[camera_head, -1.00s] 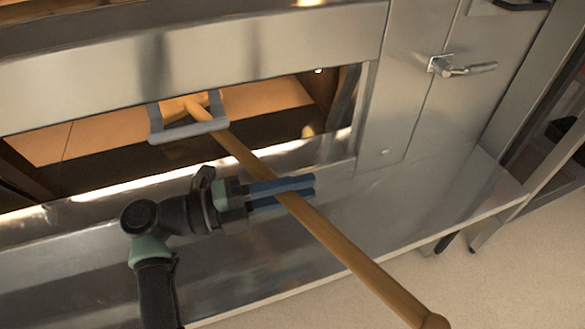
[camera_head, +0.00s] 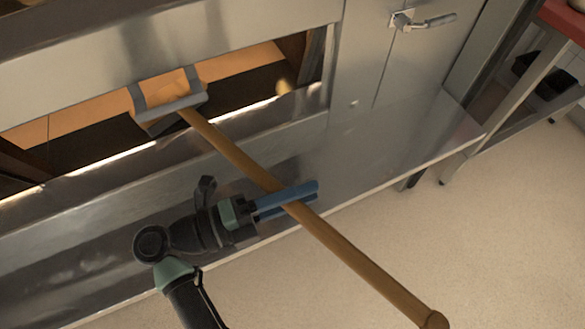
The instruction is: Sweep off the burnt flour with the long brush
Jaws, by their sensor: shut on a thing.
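The long brush's wooden handle (camera_head: 350,253) runs from the oven opening at upper left down to its rounded end at lower right. My gripper (camera_head: 289,198) is shut on the handle near its middle, in front of the oven's steel front. The handle's far end meets the grey U-shaped door handle (camera_head: 172,107), which partly hides it. Some wood-coloured part shows inside that U; I cannot make out bristles. The oven opening (camera_head: 250,62) shows an orange-lit inside and a dark floor. I cannot make out burnt flour for certain; a small yellowish patch (camera_head: 283,87) shows near the opening's right side.
A steel door with a lever handle (camera_head: 425,21) is right of the opening. A steel ledge (camera_head: 370,165) runs below the oven front. A red-topped table (camera_head: 565,18) stands at far right. The pale floor (camera_head: 480,240) at lower right is clear.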

